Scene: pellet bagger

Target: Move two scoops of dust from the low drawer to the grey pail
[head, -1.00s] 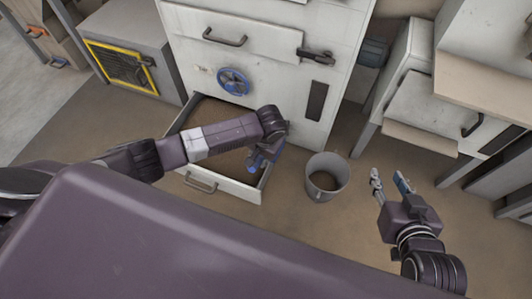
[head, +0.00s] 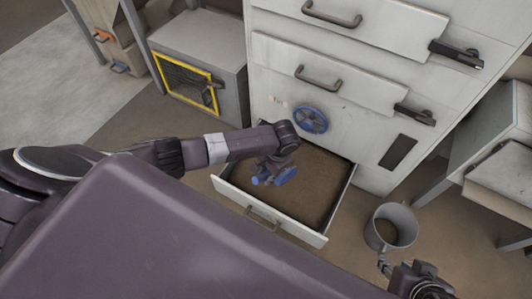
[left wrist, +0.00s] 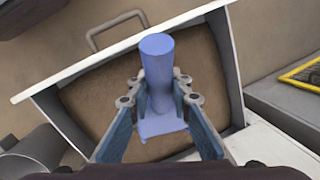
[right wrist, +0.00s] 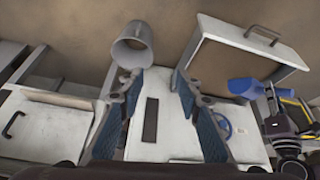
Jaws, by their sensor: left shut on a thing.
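The low drawer (head: 316,238) is pulled out and holds a bed of brown dust (head: 312,190). My left gripper (head: 268,166) is over the drawer, shut on a blue scoop (head: 284,177). In the left wrist view, the scoop's round handle (left wrist: 158,60) stands between the fingers (left wrist: 158,92); whether the scoop carries dust cannot be told. The grey pail (head: 376,236) stands on the floor right of the drawer, with brown showing at its bottom. My right gripper (right wrist: 153,88) has its fingers apart and empty, near the pail (right wrist: 125,55).
The white cabinet (head: 350,125) rises behind the drawer, with a blue handwheel (head: 310,119) and upper handles. A grey box with a yellow-framed grille (head: 186,85) stands to the left. A white unit (head: 490,140) stands at the right.

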